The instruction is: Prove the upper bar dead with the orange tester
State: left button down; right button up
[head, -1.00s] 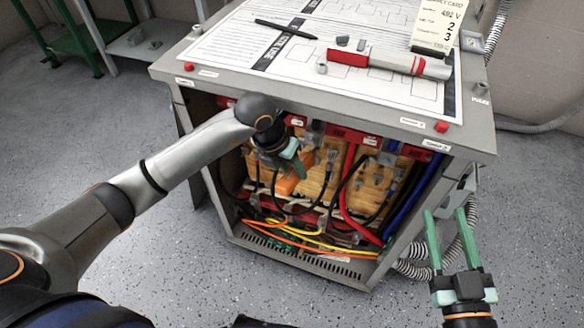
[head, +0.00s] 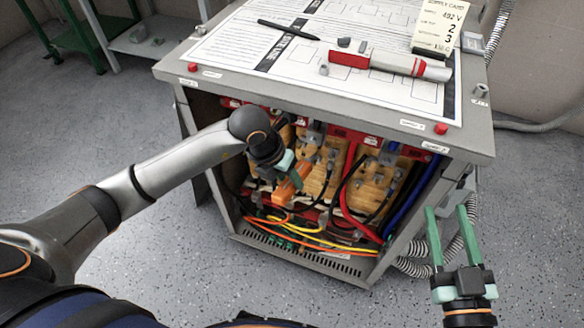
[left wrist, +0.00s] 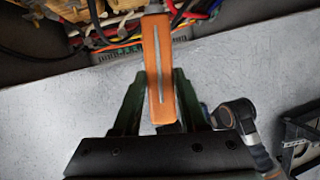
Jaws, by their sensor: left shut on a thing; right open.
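The orange tester (head: 291,184) is in my left gripper (head: 289,171), at the open front of the grey cabinet. In the left wrist view the tester (left wrist: 158,70) stands between the green fingers of my left gripper (left wrist: 158,88), its far end pointing toward the cabinet's wiring. The upper bar is red and runs under the cabinet top; a stretch of it (head: 345,135) shows right of my left arm. Whether the tester's tip touches anything cannot be told. My right gripper (head: 452,236) is open and empty, in front of the cabinet's right side.
On the cabinet top (head: 470,140) lie a diagram sheet (head: 300,85), a black pen (head: 288,30), a red and white device (head: 390,65) and a supply card (head: 438,27). Black, red and blue cables crowd the opening. Orange and yellow wires (head: 300,232) lie along its bottom. The floor in front is clear.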

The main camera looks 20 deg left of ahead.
aim_at(283, 193)
pick_arm(q)
jog(key=shift+s+p, duration=0.45)
jog(key=shift+s, duration=1.45)
